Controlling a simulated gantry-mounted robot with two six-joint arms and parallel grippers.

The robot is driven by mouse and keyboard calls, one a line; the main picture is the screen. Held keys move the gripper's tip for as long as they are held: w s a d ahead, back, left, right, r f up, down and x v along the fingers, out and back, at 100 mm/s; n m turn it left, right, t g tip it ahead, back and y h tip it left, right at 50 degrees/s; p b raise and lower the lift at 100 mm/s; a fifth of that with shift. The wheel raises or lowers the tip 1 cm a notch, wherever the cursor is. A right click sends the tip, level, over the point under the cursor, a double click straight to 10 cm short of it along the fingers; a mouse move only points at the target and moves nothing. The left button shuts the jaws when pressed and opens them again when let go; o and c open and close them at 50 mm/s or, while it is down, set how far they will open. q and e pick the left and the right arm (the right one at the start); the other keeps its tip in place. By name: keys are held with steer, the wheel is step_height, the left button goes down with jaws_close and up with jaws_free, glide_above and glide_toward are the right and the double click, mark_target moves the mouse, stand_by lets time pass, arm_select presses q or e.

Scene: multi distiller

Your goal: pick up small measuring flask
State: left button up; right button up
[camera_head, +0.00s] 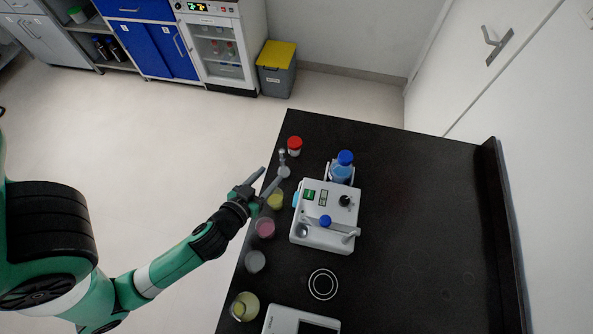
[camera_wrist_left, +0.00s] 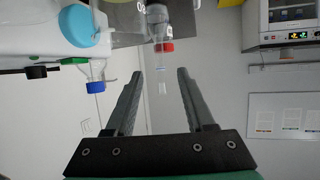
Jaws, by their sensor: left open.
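The small measuring flask (camera_head: 282,157) is clear glass with a narrow neck and stands near the left edge of the black table in the head view. In the left wrist view the flask (camera_wrist_left: 161,66) appears upside down, its neck between the fingertips in the picture. My left gripper (camera_head: 274,171) is open and empty, close to the flask with its fingers pointing toward it. The fingers (camera_wrist_left: 159,74) also show in the left wrist view, with clear gaps on both sides of the neck. I cannot tell whether the neck is fully between them in depth. My right gripper is not in view.
A red-capped jar (camera_head: 295,145) stands just behind the flask. A yellow flask (camera_head: 275,201), a pink flask (camera_head: 264,229) and other glassware line the left edge. A white device (camera_head: 325,233) and a blue-capped bottle (camera_head: 344,166) stand to the right. The table's right side is clear.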

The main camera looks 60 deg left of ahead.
mark_target(283, 163)
arm_select(q)
steer(key=x, duration=1.2)
jaws_close()
stand_by(0.3)
